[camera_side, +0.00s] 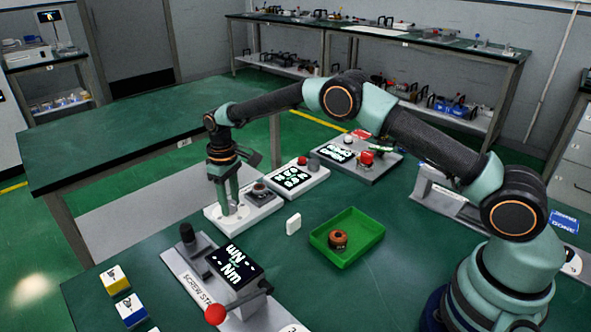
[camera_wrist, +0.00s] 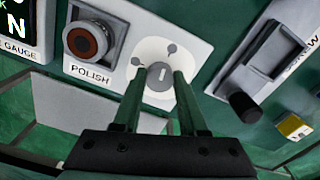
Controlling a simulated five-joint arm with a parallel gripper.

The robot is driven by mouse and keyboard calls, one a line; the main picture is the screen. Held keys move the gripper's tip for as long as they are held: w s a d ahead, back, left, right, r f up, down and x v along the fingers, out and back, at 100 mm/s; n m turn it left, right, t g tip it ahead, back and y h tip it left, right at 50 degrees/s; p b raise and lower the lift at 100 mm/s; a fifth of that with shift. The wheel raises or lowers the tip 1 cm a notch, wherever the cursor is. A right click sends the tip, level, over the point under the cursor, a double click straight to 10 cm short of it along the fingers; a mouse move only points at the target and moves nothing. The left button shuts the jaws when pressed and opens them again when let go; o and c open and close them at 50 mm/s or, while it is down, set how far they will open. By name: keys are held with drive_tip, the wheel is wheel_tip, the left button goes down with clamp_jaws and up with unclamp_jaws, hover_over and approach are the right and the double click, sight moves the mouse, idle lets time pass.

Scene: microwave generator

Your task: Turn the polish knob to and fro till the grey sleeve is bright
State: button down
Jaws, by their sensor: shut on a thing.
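The polish knob (camera_wrist: 160,76) is a grey round knob with a white mark on a white dial, seen in the wrist view. My gripper (camera_wrist: 161,78) is shut on it, one finger on each side. In the side view my gripper (camera_side: 229,210) points straight down at the left end of the white polish unit (camera_side: 264,207), and hides the knob. A round seat beside the knob holds a dull grey sleeve (camera_wrist: 70,40) around a brownish ring. In the side view this sleeve (camera_side: 261,189) is small, and its finish is hard to judge.
A green tray (camera_side: 368,226) holds a copper-coloured coil part (camera_side: 338,240). A small white block (camera_side: 293,224) stands beside it. The screw station (camera_side: 194,262), with a red-balled lever (camera_side: 215,313), is in front. A gauge unit (camera_side: 292,177) stands behind the polish unit.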

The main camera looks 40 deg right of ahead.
sight(230, 204)
drive_tip(key=shift+m, duration=0.7)
drive_tip(key=shift+c, duration=2.2)
unclamp_jaws()
wheel_tip(230, 204, up, 12)
drive_tip(key=shift+r, duration=0.1)
